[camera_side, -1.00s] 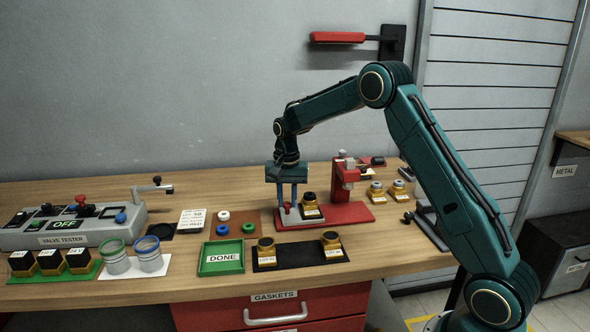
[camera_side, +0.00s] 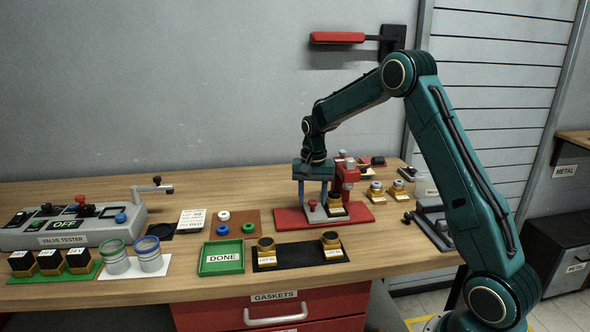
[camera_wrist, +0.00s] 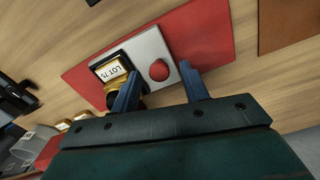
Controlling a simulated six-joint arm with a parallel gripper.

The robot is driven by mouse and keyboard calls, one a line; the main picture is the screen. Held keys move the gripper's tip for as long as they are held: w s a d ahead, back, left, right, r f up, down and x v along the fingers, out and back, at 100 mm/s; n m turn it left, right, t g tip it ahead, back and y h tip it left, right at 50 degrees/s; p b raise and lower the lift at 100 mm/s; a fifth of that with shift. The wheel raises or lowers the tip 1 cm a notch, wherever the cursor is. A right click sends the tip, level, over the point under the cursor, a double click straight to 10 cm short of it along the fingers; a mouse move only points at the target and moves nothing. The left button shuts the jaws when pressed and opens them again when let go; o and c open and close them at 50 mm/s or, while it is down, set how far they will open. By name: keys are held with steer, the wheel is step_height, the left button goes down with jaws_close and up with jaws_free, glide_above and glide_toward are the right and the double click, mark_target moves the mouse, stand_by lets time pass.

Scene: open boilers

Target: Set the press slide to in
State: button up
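The press (camera_side: 346,178) is red, with an upright column on a flat red base (camera_side: 288,217). Its slide is a grey plate (camera_wrist: 150,45) with a red knob (camera_side: 312,204), also seen in the wrist view (camera_wrist: 159,70). A black-and-brass part labelled LOT 75 (camera_wrist: 112,72) rides on the plate beside the knob, and in the side view it (camera_side: 336,208) stands at the column. My gripper (camera_side: 313,197) is open, its fingers on either side of the knob, with gaps showing in the wrist view (camera_wrist: 161,80).
A green DONE tray (camera_side: 222,258) and a black mat (camera_side: 298,256) with brass parts lie in front. The valve tester (camera_side: 62,238) is at the left. Brass parts (camera_side: 376,190) stand right of the press. A red lever (camera_side: 337,38) is on the wall.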

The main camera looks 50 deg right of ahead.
step_height(320, 180, up, 14)
stand_by(0.9)
steer(key=shift+f+n, duration=0.1)
steer(key=shift+n, duration=0.2)
steer(key=n, duration=2)
steer(key=shift+f, duration=0.1)
step_height(320, 180, down, 14)
steer(key=shift+r, duration=0.15)
stand_by(0.4)
steer(key=shift+c, duration=0.5)
